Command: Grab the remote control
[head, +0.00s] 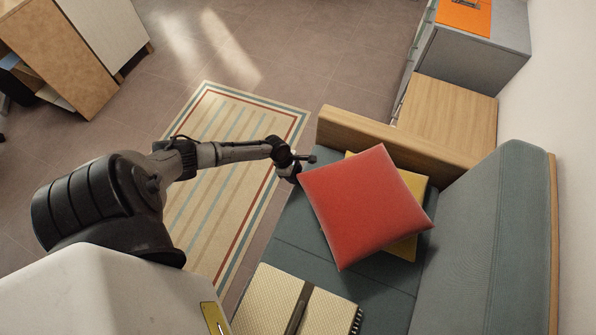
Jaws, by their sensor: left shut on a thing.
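No remote control can be made out for certain; the cushions hide part of the sofa seat. My left gripper (299,173) reaches in from the left to the left corner of a red cushion (365,205). It is shut on that corner; the fingertips are small and partly hidden. The red cushion lies tilted over a yellow cushion (404,249), which shows only at its edges. Both are on the grey-green sofa (285,240). My right gripper is not in view.
The sofa has a wooden arm (400,138) and a backrest (490,230). A striped rug (215,185) lies left. An orange tray (466,14) sits on a far grey cabinet.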

